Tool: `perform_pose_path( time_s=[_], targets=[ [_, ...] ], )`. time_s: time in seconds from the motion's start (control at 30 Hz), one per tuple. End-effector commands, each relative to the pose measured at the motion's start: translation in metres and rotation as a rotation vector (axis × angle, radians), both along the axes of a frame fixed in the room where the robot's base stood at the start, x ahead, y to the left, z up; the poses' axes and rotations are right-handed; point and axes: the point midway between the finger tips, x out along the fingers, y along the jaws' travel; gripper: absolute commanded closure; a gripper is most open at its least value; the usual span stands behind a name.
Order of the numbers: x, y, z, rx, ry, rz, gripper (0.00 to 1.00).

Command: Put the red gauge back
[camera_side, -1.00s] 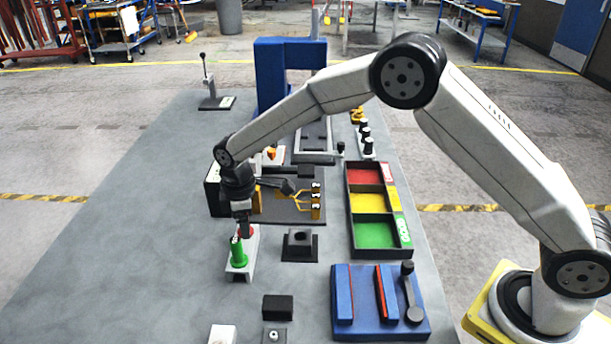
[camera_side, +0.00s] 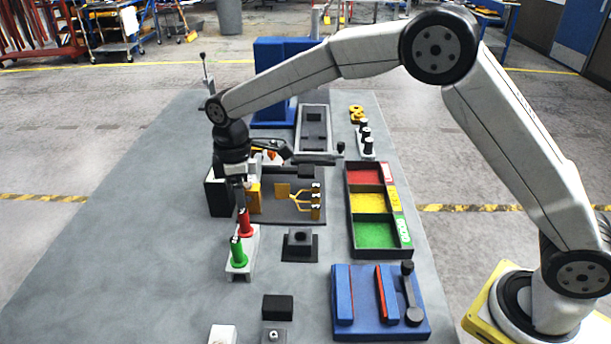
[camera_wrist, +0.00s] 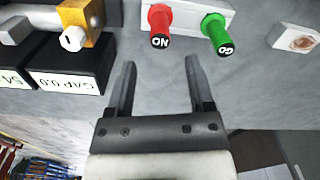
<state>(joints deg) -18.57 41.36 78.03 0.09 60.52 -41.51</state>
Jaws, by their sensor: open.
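The red gauge (camera_side: 245,223), marked "NO", stands in the white holder (camera_side: 246,255) beside the green gauge (camera_side: 238,251), marked "GO". In the wrist view the red gauge (camera_wrist: 159,25) and the green gauge (camera_wrist: 216,32) sit side by side in the holder (camera_wrist: 187,7). My gripper (camera_side: 243,206) is just above the red gauge in the side view. In the wrist view my gripper (camera_wrist: 158,72) is open, its two fingers apart with nothing between them. The red gauge lies beyond the fingertips, clear of them.
A black box labelled "GAP 0.0" (camera_wrist: 70,70) stands left of the holder in the wrist view. A red, yellow and green tray (camera_side: 384,248) and a blue fixture (camera_side: 361,320) stand to the right. The mat's left side is bare.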

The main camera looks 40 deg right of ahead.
Motion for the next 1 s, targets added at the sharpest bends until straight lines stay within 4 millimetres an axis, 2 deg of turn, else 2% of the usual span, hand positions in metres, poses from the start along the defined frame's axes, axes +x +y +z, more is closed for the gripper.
perform_pose_path(
  time_s=[0.1,0.33,1.0],
  targets=[
    [0.001,0.000,0.018,0.001,-0.003,0.000,0.32],
    [0.000,0.000,0.036,0.000,-0.001,0.000,0.32],
    [0.000,-0.001,0.038,0.000,0.000,-0.003,0.32]
  ],
)
